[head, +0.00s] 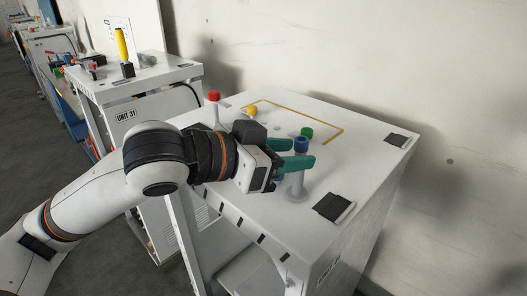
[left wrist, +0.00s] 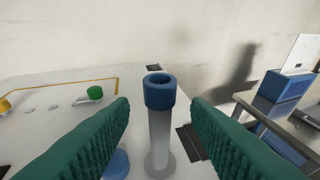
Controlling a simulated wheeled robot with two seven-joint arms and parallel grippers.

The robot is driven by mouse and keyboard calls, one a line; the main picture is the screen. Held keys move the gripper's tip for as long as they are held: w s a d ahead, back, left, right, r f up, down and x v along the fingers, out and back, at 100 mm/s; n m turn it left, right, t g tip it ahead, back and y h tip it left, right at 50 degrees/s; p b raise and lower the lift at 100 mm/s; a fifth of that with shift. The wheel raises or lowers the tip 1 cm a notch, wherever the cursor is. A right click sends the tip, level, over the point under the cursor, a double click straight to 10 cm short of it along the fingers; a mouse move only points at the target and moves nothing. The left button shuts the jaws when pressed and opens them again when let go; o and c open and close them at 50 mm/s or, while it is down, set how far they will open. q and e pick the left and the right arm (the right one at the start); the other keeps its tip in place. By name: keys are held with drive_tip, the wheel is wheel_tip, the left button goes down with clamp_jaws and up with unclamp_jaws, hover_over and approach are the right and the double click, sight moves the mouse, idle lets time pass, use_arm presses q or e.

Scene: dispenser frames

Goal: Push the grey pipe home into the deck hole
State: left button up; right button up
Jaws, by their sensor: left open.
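The grey pipe (head: 297,181) stands upright on the white deck (head: 362,150), with a blue collar (head: 301,145) around its open top. In the left wrist view the grey pipe (left wrist: 159,135) rises from a round grey base, with the blue collar (left wrist: 159,92) uppermost. My left gripper (head: 302,153) is open, its teal fingers on either side of the pipe near its top. In the left wrist view my left gripper (left wrist: 160,104) shows gaps on both sides of the pipe. Whether the pipe is fully seated cannot be told. My right gripper is out of view.
A green cap (head: 306,132), a yellow cap (head: 251,111) and a red cap (head: 213,96) are on the deck. A blue round piece (left wrist: 117,163) lies beside the pipe base. Black pads (head: 333,207) mark the deck. UNIT 31 (head: 126,115) stands behind left.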

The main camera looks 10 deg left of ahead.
use_arm(q)
drive_tip(key=b+v, duration=0.1)
drive_tip(key=v, duration=1)
drive_tip(key=shift+s, duration=0.2)
drive_tip(key=shift+a, duration=0.15)
